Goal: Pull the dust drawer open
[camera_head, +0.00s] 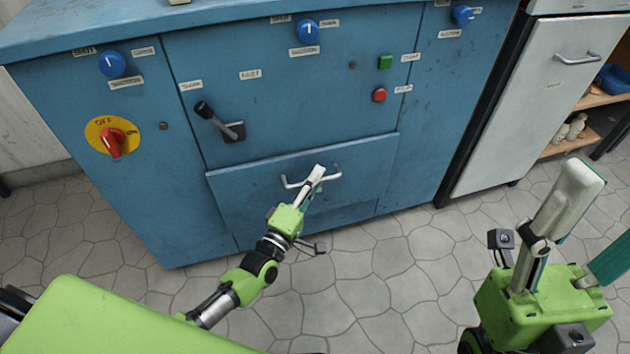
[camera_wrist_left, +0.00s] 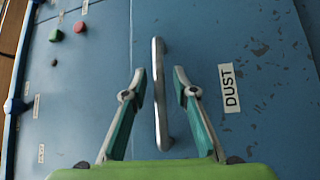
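In the left wrist view my left gripper (camera_wrist_left: 160,78) is open, with one finger on each side of the bar and gaps on both sides. My right gripper (camera_head: 600,205) is open and empty at the lower right, away from the machine.
Above the drawer are a black lever (camera_head: 215,121), a green button (camera_head: 385,62) and a red button (camera_head: 379,95). A red and yellow switch (camera_head: 113,138) is at the left. A white cabinet (camera_head: 535,100) stands to the right. The tiled floor before the drawer is clear except for my arms.

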